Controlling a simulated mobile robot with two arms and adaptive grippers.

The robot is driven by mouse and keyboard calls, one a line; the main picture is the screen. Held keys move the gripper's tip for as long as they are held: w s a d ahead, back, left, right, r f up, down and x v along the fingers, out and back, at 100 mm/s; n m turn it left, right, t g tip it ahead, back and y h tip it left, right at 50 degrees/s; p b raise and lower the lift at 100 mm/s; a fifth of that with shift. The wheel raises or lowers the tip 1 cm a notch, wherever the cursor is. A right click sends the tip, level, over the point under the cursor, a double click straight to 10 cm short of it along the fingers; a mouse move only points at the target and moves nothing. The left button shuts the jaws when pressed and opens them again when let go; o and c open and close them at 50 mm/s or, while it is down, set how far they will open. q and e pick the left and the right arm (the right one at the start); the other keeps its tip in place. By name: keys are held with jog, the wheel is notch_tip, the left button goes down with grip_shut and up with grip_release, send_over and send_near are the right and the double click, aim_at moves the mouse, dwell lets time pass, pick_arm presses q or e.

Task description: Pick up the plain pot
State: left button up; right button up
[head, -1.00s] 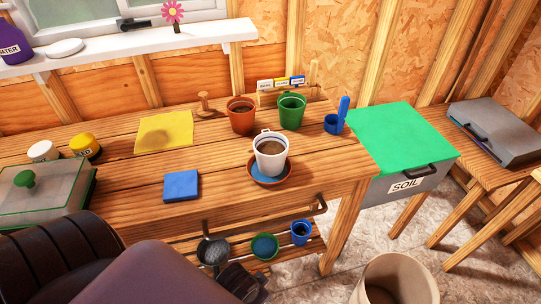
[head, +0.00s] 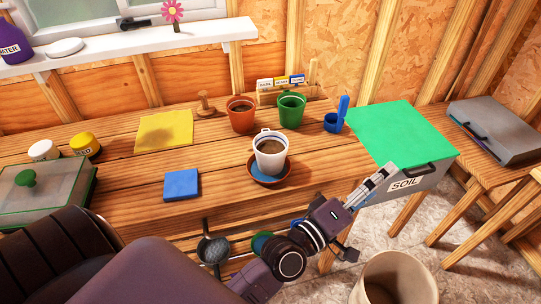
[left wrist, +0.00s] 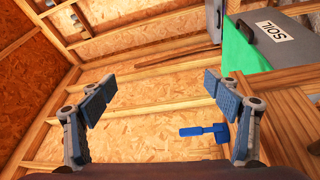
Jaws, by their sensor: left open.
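A white pot (head: 270,158) with soil stands on a brown saucer (head: 268,181) nearer the front. My left gripper (head: 370,208) is open and empty beyond the bench's right front corner, in front of the soil bin, well away from the terracotta pot. Its spread fingers show in the left wrist view (left wrist: 157,88), where no pot is seen. My right gripper is not in view.
The green-lidded soil bin (head: 402,138) stands right of the bench. A blue scoop (head: 334,123) lies near the bench's right edge. A wooden peg (head: 206,106), yellow cloth (head: 164,133) and blue square (head: 181,185) lie leftward. A beige bucket (head: 396,279) stands below.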

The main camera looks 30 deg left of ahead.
pick_arm(q)
jog(key=w+a+r+n+t+y, duration=0.25)
jog(key=a+n+y, duration=0.4)
jog(key=n, duration=0.35)
jog(key=w+a+r+n+t+y, duration=0.1)
jog(key=a+r+n+y, duration=0.3)
jog(key=n+y, duration=0.45)
jog(key=n+g+y, duration=0.8)
jog(key=n+g, duration=0.6)
jog(key=n, duration=0.5)
send_near(272, 151)
jog(key=shift+w+a+f+m, duration=0.2)
jog(key=shift+w+a+m, duration=0.05)
jog(key=shift+w+a, duration=0.7)
jog(key=shift+a+f, duration=0.1)
jog(key=shift+a, duration=0.1)
jog(key=p+x, duration=0.1)
jog(key=x, duration=0.1)
jog(key=p+x, duration=0.1)
jog(key=x, duration=0.1)
jog(key=p+x, duration=0.1)
jog(key=x, duration=0.1)
jog(key=shift+s+a+p, duration=0.25)
jog(key=shift+a+p, duration=0.1)
jog(key=shift+p, duration=0.05)
jog(key=shift+w+a, duration=0.2)
jog(key=shift+a, duration=0.2)
jog(key=c, duration=1.2)
jog(key=shift+c, duration=0.6)
